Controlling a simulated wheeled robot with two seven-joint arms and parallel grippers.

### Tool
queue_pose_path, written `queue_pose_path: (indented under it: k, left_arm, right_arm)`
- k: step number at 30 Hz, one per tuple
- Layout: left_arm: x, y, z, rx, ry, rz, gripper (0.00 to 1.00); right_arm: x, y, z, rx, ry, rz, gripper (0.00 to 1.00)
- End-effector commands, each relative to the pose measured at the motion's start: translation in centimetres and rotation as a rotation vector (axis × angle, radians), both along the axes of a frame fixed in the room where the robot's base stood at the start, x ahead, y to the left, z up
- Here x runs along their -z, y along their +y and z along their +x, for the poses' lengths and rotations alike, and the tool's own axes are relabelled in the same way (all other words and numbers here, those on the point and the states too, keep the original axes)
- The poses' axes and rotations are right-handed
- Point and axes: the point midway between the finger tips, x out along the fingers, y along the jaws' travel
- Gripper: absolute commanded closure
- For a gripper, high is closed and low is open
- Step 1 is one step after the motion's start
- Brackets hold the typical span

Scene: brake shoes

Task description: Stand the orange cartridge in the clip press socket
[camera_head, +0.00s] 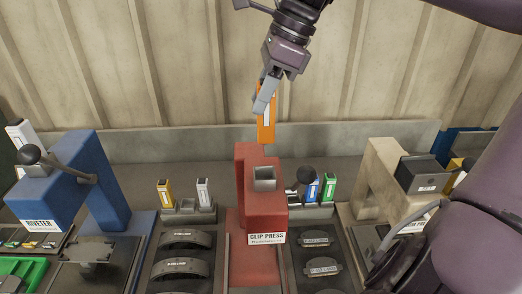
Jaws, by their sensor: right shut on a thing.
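The orange cartridge (266,132) hangs upright in my right gripper (264,102), which is shut on its upper part. The red clip press (248,205) stands below it, with a square grey socket (264,178) on its top. In the picture the cartridge's lower end is just above the back of the press, apart from the socket opening. How far it is from the press in depth I cannot tell. My left gripper does not show.
A yellow cartridge (165,192) and a white one (203,191) stand left of the press. Blue (313,189) and green (329,187) ones stand right, beside a black lever knob (306,175). A blue riveter (105,180) is at left; brake shoes (183,240) lie in front.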

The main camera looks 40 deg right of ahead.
Motion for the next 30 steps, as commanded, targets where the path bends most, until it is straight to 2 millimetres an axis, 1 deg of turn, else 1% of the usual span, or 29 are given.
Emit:
queue_pose_path:
  k: [1, 3, 6, 9, 14, 18, 21, 30]
  left_arm:
    - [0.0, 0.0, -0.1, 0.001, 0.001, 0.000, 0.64]
    - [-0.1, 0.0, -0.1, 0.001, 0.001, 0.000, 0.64]
    - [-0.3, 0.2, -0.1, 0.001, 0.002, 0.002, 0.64]
    - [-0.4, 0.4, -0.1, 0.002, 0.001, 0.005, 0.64]
    - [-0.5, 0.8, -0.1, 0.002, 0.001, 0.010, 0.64]
    - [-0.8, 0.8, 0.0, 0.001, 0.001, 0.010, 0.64]
    - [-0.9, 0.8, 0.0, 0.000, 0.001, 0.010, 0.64]
    - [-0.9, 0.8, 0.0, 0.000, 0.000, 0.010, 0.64]
  right_arm:
    - [1.4, 0.1, -0.1, -0.004, 0.001, 0.006, 0.98]
    - [3.2, 0.2, -0.1, -0.005, 0.001, 0.006, 0.98]
    - [5.3, 0.1, 0.0, -0.002, 0.001, 0.004, 0.98]
    - [6.6, 0.0, 0.0, -0.001, -0.001, 0.002, 0.98]
    - [7.9, 0.1, 0.0, -0.001, 0.000, 0.001, 0.98]
    - [9.9, 0.1, 0.0, -0.002, 0.000, 0.002, 0.98]
    - [10.9, 0.1, 0.0, 0.000, 0.000, 0.001, 0.98]
    - [11.3, 0.0, 0.0, -0.001, -0.001, -0.001, 0.98]
